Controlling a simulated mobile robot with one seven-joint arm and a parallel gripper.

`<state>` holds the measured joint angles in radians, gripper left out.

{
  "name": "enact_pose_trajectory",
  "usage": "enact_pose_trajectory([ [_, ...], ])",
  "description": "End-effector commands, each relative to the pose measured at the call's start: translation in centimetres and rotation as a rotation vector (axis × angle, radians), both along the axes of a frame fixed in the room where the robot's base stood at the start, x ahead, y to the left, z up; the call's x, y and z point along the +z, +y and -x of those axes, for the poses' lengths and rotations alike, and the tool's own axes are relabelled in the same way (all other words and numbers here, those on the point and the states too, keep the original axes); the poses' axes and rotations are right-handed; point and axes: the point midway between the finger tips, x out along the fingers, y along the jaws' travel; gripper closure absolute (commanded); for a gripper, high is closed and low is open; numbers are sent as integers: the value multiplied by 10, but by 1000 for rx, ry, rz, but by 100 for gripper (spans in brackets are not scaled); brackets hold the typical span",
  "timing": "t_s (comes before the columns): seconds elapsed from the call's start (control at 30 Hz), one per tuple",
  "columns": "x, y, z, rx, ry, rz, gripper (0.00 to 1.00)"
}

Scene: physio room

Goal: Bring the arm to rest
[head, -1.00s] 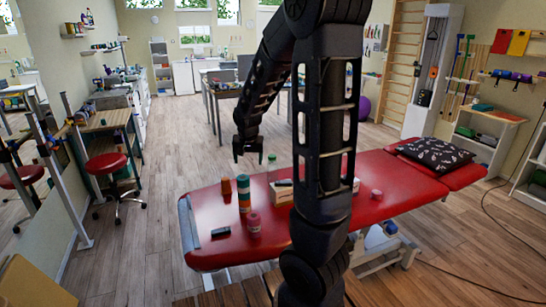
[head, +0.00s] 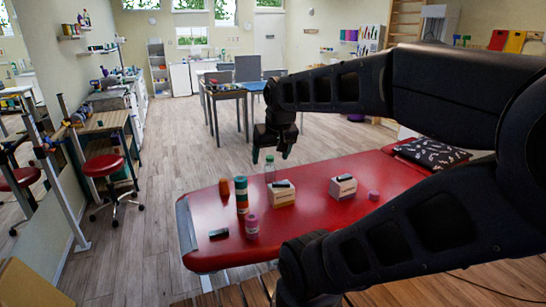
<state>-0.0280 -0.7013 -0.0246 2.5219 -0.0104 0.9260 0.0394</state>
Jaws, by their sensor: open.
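My gripper (head: 271,157) hangs pointing down above the far edge of the red treatment table (head: 300,221). Its two fingers are apart, with nothing between them. My arm is folded, with its links across the right side of the view. On the table under and near the gripper stand a clear bottle with a green cap (head: 270,170), an orange-brown item (head: 224,187), a stack of coloured rolls (head: 241,195), a pink container (head: 252,226) and a small black object (head: 219,233).
Two white boxes (head: 282,193) (head: 343,187) with dark items on top and a pink roll (head: 374,195) also sit on the table. A patterned pillow (head: 432,153) lies at its right end. A red stool (head: 105,166) stands left. The floor (head: 160,215) between is clear.

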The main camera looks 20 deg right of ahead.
Motion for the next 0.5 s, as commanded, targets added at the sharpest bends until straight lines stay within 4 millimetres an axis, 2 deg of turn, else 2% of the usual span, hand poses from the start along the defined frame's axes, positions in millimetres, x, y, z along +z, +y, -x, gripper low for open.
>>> enact_pose_trajectory([
  [0.17, 2, 2, 18, 21, -6, 21, 24],
  [0.5, 2, 3, 20, 26, -6, 23, 24],
])
